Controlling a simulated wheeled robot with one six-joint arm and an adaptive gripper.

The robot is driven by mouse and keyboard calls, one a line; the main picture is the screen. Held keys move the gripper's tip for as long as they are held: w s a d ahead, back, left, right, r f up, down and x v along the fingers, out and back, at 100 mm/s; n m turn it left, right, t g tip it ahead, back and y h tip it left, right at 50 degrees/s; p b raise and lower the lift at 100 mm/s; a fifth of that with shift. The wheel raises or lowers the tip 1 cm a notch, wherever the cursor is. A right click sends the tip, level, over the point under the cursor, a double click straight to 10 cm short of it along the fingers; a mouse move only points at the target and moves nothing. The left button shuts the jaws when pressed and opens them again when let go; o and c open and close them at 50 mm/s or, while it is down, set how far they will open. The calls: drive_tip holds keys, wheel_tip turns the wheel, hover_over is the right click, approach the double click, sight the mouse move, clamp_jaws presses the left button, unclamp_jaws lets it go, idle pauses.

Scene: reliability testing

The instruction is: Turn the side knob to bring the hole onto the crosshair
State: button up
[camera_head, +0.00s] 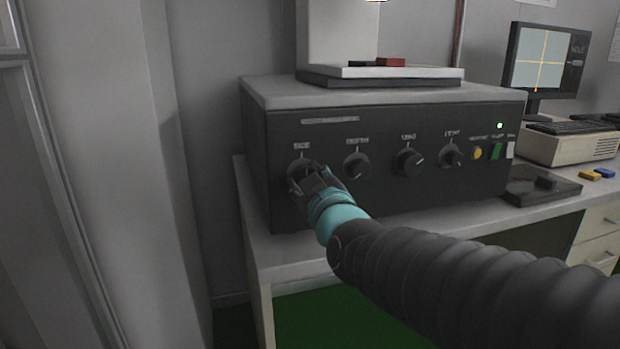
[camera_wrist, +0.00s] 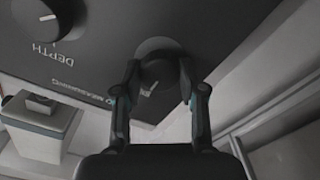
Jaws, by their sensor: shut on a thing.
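The dark round knob at the left end of the front panel is mostly hidden behind my gripper (camera_head: 308,178) in the head view. In the wrist view this knob (camera_wrist: 158,60) sits between the two fingers, and my gripper (camera_wrist: 158,82) is shut on it. A pale pointer mark shows low on the knob. Its label is too small to read. The monitor (camera_head: 546,62) shows an orange crosshair (camera_head: 540,62) on a pale screen. A small orange mark lies near the bottom of the vertical line; I cannot make out a hole.
A wall is close on the left.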

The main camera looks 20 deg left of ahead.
idle(0.3)
drive_tip(key=o, duration=1.1)
drive_tip(key=shift+o, duration=0.2)
drive_tip(key=v, duration=1.2)
drive_tip(key=shift+s+a, duration=0.1)
drive_tip(key=shift+s, duration=0.05)
